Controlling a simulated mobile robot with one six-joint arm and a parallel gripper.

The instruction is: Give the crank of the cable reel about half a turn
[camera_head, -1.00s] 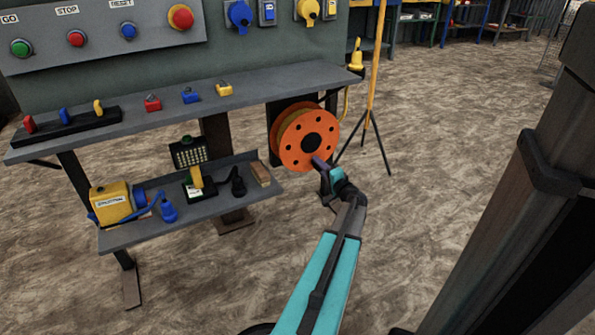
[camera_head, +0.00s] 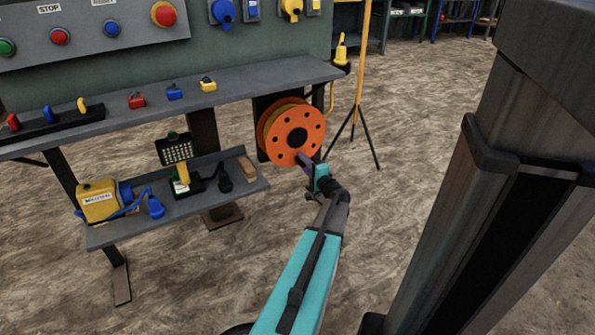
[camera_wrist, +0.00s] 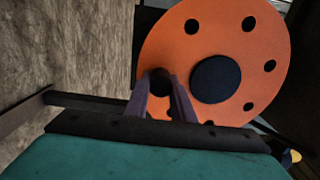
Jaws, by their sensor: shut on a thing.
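The cable reel (camera_head: 291,133) is an orange disc with a dark hub and a ring of holes, mounted at the right end of the bench. In the wrist view the reel (camera_wrist: 215,35) fills the upper middle, with its dark hub (camera_wrist: 216,80) at the centre. My gripper (camera_head: 305,160) is at the lower right of the disc. In the wrist view its two fingers (camera_wrist: 162,92) are closed around a dark, round crank handle (camera_wrist: 160,80), left of the hub. The fingers hide part of the handle.
A bench (camera_head: 230,87) with small coloured switches stands to the left. Its lower shelf (camera_head: 120,235) holds a yellow box (camera_head: 100,200) and other devices. A yellow pole on a tripod (camera_head: 360,80) stands close behind the reel, to its right.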

